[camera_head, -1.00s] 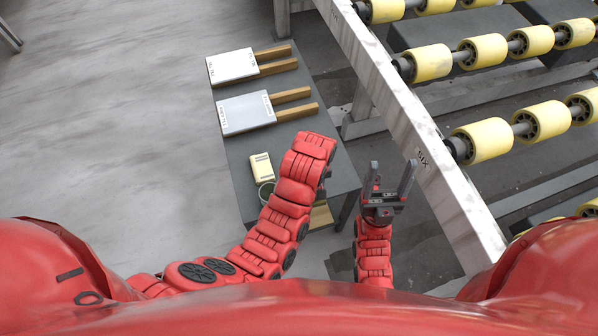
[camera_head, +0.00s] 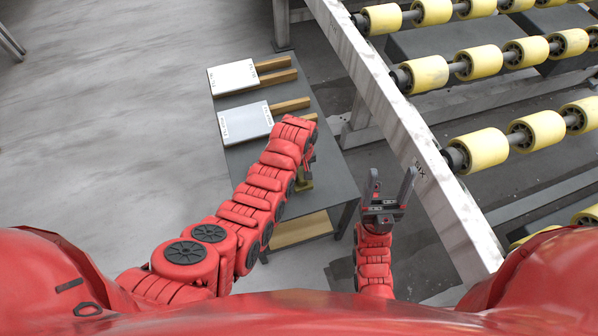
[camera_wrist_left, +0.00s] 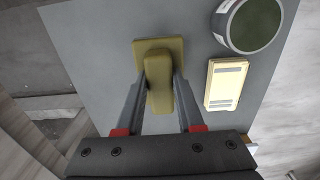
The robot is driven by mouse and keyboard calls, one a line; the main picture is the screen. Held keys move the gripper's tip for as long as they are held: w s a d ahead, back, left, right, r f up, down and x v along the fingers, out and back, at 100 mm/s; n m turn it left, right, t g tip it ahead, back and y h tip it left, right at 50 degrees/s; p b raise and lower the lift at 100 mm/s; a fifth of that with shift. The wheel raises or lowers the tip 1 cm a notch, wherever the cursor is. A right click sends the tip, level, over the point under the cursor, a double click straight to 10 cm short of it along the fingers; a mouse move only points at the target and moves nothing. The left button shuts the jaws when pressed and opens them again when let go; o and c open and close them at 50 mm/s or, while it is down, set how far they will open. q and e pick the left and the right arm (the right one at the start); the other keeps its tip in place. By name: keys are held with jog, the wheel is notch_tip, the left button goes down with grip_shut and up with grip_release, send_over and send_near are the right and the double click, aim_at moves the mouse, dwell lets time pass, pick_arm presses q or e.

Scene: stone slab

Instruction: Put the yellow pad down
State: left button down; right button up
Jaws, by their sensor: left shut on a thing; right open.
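The yellow pad (camera_wrist_left: 145,47) is an olive-yellow flat block with a raised grip. In the left wrist view it sits between the fingers of my left gripper (camera_wrist_left: 157,88), which is shut on its grip. In the head view a small part of the pad (camera_head: 304,184) shows beside my left gripper (camera_head: 308,166), over the right part of the grey table (camera_head: 335,178). I cannot tell whether the pad touches the tabletop. My right gripper (camera_head: 390,190) is open and empty, right of the table, near the conveyor frame.
Two flat pale tools (camera_head: 234,76) (camera_head: 246,122) with wooden handles lie at the table's far side. A cream box (camera_wrist_left: 225,85) and a round container (camera_wrist_left: 248,24) stand near the pad. A roller conveyor (camera_head: 425,175) runs along the right. Bare tabletop shows around the pad.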

aim_at(299, 174)
pick_arm(q)
jog(key=shift+w+a, duration=0.2)
jog(key=shift+w, duration=0.45)
jog(key=shift+w+a+f, duration=0.15)
jog(key=shift+w+f, duration=0.05)
jog(key=shift+f, duration=0.65)
jog(key=shift+w+f+b, duration=0.1)
jog(key=shift+f+b, duration=0.55)
jog(key=shift+f, duration=0.35)
jog(key=shift+f, duration=0.2)
jog(key=c, duration=0.5)
grip_release()
jog(key=shift+r, duration=0.15)
